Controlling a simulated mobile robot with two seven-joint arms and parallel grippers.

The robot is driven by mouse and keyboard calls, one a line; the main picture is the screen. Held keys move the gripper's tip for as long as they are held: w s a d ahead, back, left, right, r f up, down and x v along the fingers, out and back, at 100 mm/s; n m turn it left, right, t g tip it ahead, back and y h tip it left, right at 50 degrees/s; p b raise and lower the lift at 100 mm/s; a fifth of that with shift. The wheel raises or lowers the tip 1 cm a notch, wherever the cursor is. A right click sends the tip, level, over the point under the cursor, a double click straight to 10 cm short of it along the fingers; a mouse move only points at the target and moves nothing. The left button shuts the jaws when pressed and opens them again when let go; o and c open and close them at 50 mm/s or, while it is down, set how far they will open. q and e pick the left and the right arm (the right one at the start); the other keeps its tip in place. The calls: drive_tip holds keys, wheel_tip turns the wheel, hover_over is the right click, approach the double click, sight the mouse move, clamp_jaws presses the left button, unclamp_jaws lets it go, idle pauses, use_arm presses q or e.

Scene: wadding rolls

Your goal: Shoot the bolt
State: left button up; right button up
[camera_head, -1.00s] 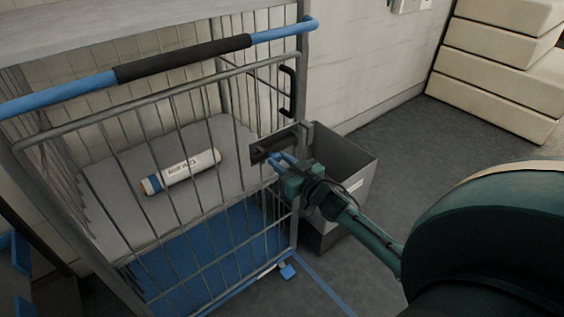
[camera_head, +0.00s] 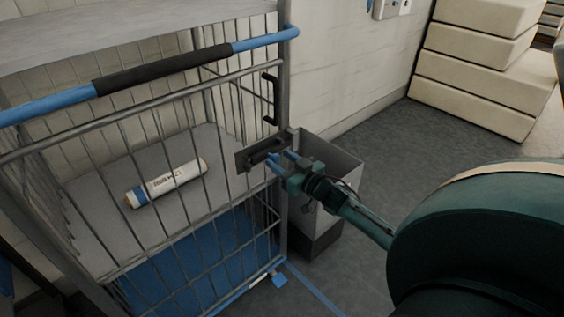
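The bolt (camera_head: 264,151) is a dark bar with a grip on a dark plate, fixed to the right end of the wire cage's front gate (camera_head: 150,140). My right gripper (camera_head: 282,160) is at the lower right of the bolt, with its two blue fingertips pointing at it. The fingertips look spread apart with nothing between them. I cannot tell whether they touch the bolt. My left gripper is not in view.
A wadding roll (camera_head: 168,183) lies on the grey shelf inside the cage. A grey bin (camera_head: 340,160) stands right of the cage, behind my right gripper. Cream stacked blocks (camera_head: 480,75) stand at the back right. The floor between is clear.

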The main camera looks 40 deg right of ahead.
drive_tip(key=shift+a, duration=0.1)
use_arm(q)
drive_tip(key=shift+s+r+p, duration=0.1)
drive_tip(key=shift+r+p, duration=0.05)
drive_tip(key=shift+p, duration=0.2)
use_arm(e)
drive_tip(key=s+d, duration=0.1)
drive_tip(key=s, duration=1.2)
use_arm(q)
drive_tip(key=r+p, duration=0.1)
drive_tip(key=p, duration=0.1)
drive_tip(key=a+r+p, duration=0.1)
drive_tip(key=p, duration=0.2)
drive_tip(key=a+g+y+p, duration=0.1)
drive_tip(key=p, duration=0.1)
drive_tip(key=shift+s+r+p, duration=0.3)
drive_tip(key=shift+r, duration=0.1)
use_arm(e)
drive_tip(key=s+a+f+n+g+y, duration=0.1)
drive_tip(key=s+a, duration=0.5)
drive_tip(key=a, duration=0.7)
drive_tip(key=s+a+f+n+g+y, duration=0.1)
drive_tip(key=s+a+f+g, duration=0.2)
drive_tip(key=a, duration=1.1)
drive_tip(key=s+g, duration=0.3)
drive_tip(key=shift+a, duration=0.2)
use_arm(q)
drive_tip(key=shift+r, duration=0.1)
use_arm(e)
drive_tip(key=shift+s, duration=0.1)
